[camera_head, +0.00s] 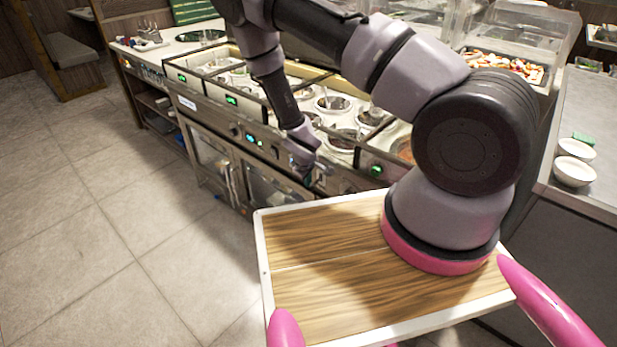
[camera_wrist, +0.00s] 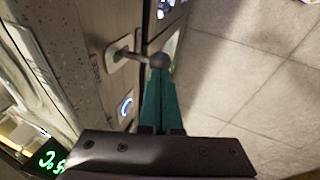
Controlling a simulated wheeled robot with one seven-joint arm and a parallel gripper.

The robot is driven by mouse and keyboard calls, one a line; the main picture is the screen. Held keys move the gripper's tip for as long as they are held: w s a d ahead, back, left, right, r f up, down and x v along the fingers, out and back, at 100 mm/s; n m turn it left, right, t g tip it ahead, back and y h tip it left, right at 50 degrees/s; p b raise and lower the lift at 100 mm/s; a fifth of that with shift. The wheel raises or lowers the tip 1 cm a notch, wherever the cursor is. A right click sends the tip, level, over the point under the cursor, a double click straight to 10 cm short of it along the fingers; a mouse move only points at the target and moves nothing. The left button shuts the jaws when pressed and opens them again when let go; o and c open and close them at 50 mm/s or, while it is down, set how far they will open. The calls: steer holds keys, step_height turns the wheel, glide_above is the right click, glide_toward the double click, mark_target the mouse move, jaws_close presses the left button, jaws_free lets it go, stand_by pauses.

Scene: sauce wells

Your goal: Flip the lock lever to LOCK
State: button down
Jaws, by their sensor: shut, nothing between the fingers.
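The lock lever (camera_wrist: 132,55) shows in the wrist view as a short metal stem with a round dark knob, standing out from a pale plate on the counter's front panel. My gripper (camera_wrist: 158,72) is shut, its teal fingers together and empty. Its fingertips are at the knob and overlap its lower edge in the picture; I cannot tell whether they touch. Lettering beside the plate is too blurred to read. In the head view my gripper (camera_head: 318,180) is at the front panel of the sauce counter, and the lever cannot be made out there.
A green display (camera_wrist: 50,157) glows at the lower left. The sauce counter (camera_head: 215,110) has several wells and glass doors below. Open tiled floor (camera_head: 120,250) lies in front. White bowls (camera_head: 574,171) stand at the right.

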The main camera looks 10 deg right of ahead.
steer(key=shift+s+a+f, duration=0.15)
steer(key=shift+a+f, duration=0.05)
steer(key=shift+f, duration=0.55)
steer(key=shift+s+a+f, duration=0.15)
steer(key=shift+f, duration=0.55)
